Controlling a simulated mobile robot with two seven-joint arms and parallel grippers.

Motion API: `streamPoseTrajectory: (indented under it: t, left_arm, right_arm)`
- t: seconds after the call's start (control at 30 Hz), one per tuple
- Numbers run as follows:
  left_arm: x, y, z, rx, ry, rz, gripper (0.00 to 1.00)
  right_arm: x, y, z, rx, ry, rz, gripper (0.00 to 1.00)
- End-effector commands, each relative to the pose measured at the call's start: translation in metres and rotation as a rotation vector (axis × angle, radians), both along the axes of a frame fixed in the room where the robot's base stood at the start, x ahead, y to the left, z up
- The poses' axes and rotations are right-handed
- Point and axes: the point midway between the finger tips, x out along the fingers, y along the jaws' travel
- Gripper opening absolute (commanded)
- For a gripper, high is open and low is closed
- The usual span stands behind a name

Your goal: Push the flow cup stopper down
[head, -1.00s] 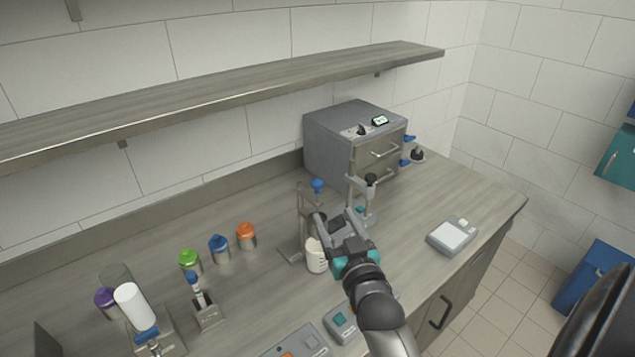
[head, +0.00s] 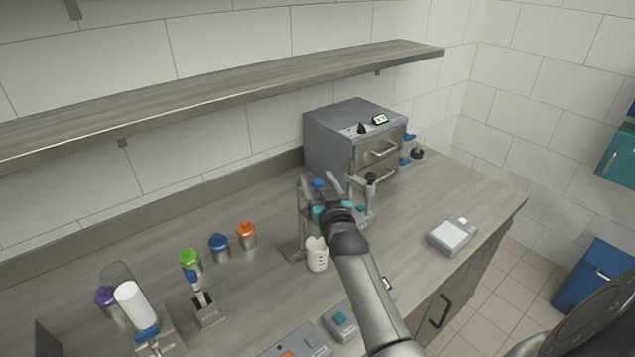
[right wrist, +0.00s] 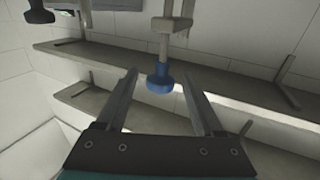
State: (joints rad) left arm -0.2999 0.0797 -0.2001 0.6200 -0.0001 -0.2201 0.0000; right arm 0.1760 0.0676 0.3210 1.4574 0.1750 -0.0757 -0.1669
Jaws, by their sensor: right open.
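The flow cup stopper has a blue knob (head: 318,183) at the top of a grey stand (head: 301,225) in the middle of the counter. In the right wrist view the blue knob (right wrist: 160,78) hangs on a thin rod between the two finger tips. My right gripper (head: 321,187) is raised at the stand, with one finger to each side of the knob. It also shows open in the right wrist view (right wrist: 158,85), with space between the fingers and the knob. The gripper hides the flow cup. A white beaker (head: 317,255) stands at the stand's base. My left gripper is out of view.
A second stand with a black knob (head: 371,178) is close to the right of the gripper. A grey oven-like box (head: 345,140) stands behind. Green (head: 189,259), blue (head: 219,247) and orange-lidded jars (head: 246,235) are at left. A scale (head: 452,236) is at right.

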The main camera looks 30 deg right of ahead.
Motion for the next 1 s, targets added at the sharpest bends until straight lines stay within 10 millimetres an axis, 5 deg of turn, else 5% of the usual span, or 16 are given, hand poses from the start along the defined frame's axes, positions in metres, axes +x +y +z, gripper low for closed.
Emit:
streamPoseTrajectory:
  t: [0.33, 0.9, 1.0]
  left_arm:
    - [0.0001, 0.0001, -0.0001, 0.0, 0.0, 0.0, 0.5]
    - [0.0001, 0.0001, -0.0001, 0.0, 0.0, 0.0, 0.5]
    - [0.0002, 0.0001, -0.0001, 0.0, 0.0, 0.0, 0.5]
  right_arm:
    - [0.002, -0.0006, 0.0, 0.0, 0.0, 0.0, 0.67]
    - [0.0017, -0.0006, -0.0001, 0.0, 0.0, 0.0, 0.03]
    - [0.0016, -0.0005, -0.0002, 0.0, 0.0, 0.0, 0.0]
